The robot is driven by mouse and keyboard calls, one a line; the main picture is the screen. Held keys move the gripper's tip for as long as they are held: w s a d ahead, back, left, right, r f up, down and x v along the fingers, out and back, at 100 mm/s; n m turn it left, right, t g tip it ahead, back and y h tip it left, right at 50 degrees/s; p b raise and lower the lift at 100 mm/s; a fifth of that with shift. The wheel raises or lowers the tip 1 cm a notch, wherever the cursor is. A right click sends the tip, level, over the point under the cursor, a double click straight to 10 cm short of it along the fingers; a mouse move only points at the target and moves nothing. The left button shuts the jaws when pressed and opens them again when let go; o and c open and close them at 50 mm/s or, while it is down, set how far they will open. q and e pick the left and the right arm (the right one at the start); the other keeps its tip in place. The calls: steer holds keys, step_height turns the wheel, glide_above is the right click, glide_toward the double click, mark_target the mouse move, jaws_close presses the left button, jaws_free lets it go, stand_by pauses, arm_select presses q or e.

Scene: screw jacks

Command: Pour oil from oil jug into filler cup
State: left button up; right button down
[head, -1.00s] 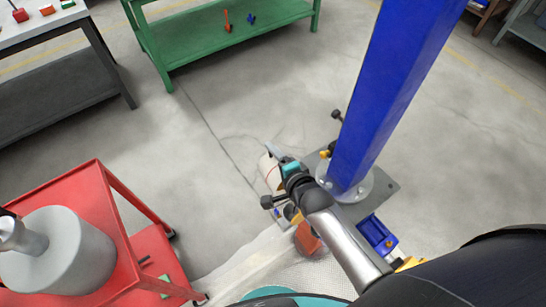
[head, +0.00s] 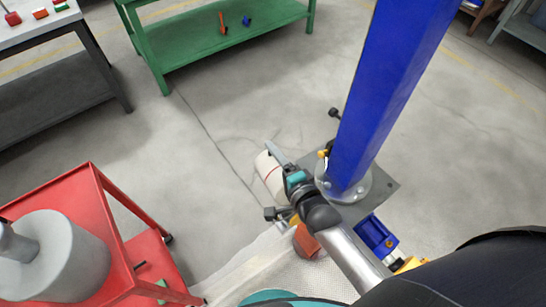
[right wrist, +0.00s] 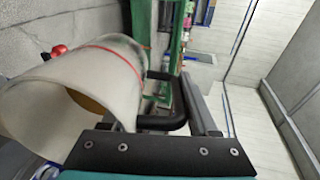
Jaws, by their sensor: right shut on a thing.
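The oil jug is a pale cylinder with a thin red line (head: 268,172), left of the blue column's foot in the head view. In the right wrist view the jug (right wrist: 95,60) lies well tilted, its open mouth toward the lower left, with amber brown showing inside. My right gripper (right wrist: 165,100) is shut on the jug's black handle; in the head view this gripper (head: 284,163) is beside the jug. I cannot make out the filler cup for certain. My left gripper is not in view.
A blue column (head: 385,100) on a grey base plate (head: 382,198) stands close right of my right gripper. A red cart (head: 120,205) with a grey cylinder (head: 75,260) is at left. A green bench (head: 210,40) stands behind. Open floor lies between.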

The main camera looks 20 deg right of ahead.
steer(key=shift+s+d+r+t+y+b, duration=0.15)
steer(key=shift+s+r+t+b, duration=0.35)
steer(key=shift+s+t+b, duration=0.25)
steer(key=shift+s+d+r+t+y+b, duration=0.15)
steer(key=shift+s+r+t+b, duration=0.4)
steer(key=shift+b, duration=0.3)
